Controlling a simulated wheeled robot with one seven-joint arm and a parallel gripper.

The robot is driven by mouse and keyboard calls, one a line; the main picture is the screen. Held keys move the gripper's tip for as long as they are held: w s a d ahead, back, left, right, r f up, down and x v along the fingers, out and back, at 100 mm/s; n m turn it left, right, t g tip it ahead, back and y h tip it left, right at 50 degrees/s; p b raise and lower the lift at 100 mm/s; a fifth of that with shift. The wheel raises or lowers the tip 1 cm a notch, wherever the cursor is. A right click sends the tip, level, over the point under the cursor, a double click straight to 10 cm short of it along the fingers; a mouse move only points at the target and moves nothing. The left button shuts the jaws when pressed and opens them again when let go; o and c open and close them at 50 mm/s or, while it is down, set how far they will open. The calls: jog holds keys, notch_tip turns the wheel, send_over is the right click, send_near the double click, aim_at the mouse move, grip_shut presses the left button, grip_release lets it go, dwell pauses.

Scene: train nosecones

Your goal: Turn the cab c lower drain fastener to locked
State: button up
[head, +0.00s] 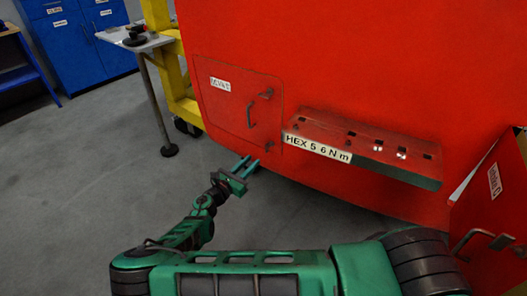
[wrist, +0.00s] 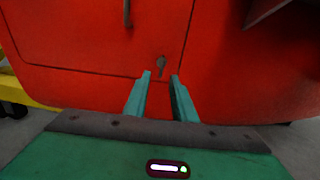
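A small grey fastener (wrist: 161,64) sits near the lower right corner of a red hatch panel (wrist: 85,45) in the wrist view. It has a rounded top and a narrow part pointing downward. My gripper (wrist: 161,76) is open and empty, its two green fingers apart and pointing toward the panel. In this view the fastener shows just above and between the fingertips; I cannot tell the remaining gap. In the head view my gripper (head: 251,163) is low, just below the hatch panel (head: 226,108).
The hatch carries a dark vertical handle (head: 250,114), also in the wrist view (wrist: 127,12). A red ledge (head: 365,137) labelled "HEX 5 6 N m" juts out to the right. A table (head: 133,42), yellow frame (head: 172,60) and blue cabinets (head: 65,40) stand left. Floor at left is clear.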

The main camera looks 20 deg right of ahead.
aim_at(267, 148)
jog(key=x, duration=0.9)
jog(key=shift+d, duration=0.3)
grip_shut()
